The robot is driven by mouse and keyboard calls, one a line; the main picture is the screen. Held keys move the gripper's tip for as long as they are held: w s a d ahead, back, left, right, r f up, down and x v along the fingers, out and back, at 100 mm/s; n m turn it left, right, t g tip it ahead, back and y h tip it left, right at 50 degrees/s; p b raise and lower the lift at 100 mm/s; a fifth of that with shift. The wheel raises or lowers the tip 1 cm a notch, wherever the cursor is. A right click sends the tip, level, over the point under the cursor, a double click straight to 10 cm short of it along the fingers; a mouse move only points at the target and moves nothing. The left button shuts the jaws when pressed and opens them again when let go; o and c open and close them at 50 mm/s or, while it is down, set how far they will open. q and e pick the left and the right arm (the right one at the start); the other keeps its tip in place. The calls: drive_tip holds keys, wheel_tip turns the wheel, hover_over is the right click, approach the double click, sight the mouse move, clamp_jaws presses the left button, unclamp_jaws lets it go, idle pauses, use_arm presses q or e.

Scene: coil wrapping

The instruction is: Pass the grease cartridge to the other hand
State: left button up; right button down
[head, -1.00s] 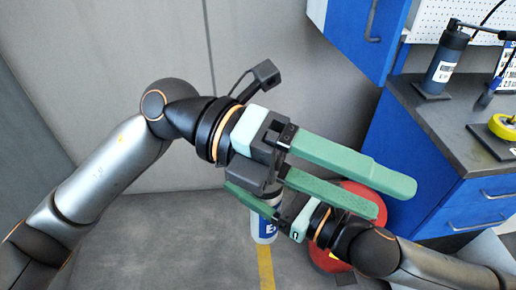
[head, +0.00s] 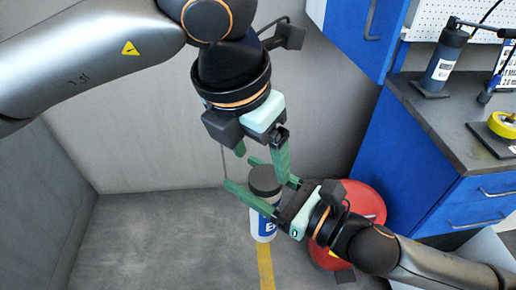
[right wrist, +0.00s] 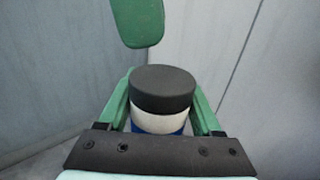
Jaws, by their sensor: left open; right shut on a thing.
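The grease cartridge is a white cylinder (head: 263,225) with a blue label and a dark cap. It stands upright between the fingers of my right gripper (head: 241,173), which is shut on it below the cap. The right wrist view shows its dark cap (right wrist: 162,88) between the two green fingers. My left gripper (head: 262,158) is open and empty just above the cap, with its fingers pointing down. One green left finger (right wrist: 138,22) shows above the cap in the right wrist view. The fingers partly hide the cartridge's upper part in the head view.
A blue workbench (head: 460,130) with a dark top stands at the right. It carries a dark bottle-like tool (head: 444,62) and a yellow tape roll (head: 503,124). A red round object (head: 365,200) is behind my right gripper. The floor at the left is clear.

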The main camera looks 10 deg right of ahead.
use_arm(q)
drive_tip(key=x, duration=1)
drive_tip(key=shift+d+f, duration=0.2)
drive_tip(key=shift+f, duration=0.15)
use_arm(e)
drive_tip(key=shift+r, duration=0.1)
use_arm(q)
drive_tip(key=shift+s, duration=0.1)
clamp_jaws()
drive_tip(key=shift+r, duration=0.1)
use_arm(e)
unclamp_jaws()
